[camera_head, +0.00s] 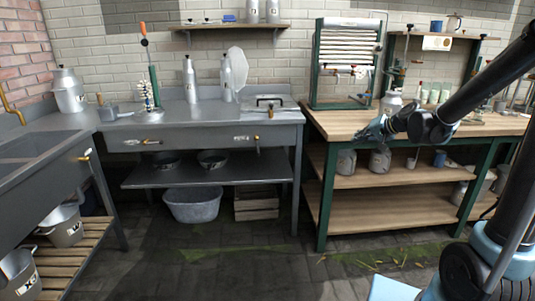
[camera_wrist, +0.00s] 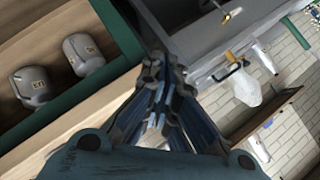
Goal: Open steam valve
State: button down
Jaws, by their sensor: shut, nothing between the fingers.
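My gripper (camera_head: 364,134) is at the front edge of the wooden bench, at right in the head view. Its fingers are shut and empty in the wrist view (camera_wrist: 156,70). Small brass-coloured fittings with labels sit on the front of the grey metal counter: one at left (camera_head: 152,141) and one at right (camera_head: 257,140). I cannot tell for sure which thing is the steam valve. A yellow-handled part (camera_wrist: 231,58) shows beyond the fingers in the wrist view. My gripper touches none of these fittings.
The wooden bench (camera_head: 330,122) has green legs and carries a green rack of rollers (camera_head: 345,60). Grey jugs (camera_wrist: 83,54) stand on its lower shelf. Metal bottles (camera_head: 190,80) stand on the grey counter (camera_head: 200,122). A tub (camera_head: 194,207) and a crate (camera_head: 256,204) are on the floor. The middle floor is free.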

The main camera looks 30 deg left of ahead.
jog(key=w+a+f+m+y, duration=0.1)
jog(key=w+a+f+y, duration=0.15)
jog(key=a, duration=0.75)
jog(key=w+a+f+m+y, duration=0.1)
jog(key=w+a+f, duration=0.2)
jog(key=a, duration=0.6)
jog(key=s+a+f+m+t+y, duration=0.1)
jog(key=a+f+m+y, duration=0.2)
jog(key=a+f, duration=1.05)
jog(key=s+a+x, duration=0.1)
jog(key=s+x, duration=0.2)
jog(key=x, duration=1)
jog(key=shift+a+r, duration=0.4)
jog(key=shift+w, duration=0.1)
jog(key=shift+s+a+f, duration=0.25)
jog(key=shift+s+a, duration=0.15)
jog(key=shift+a, duration=0.35)
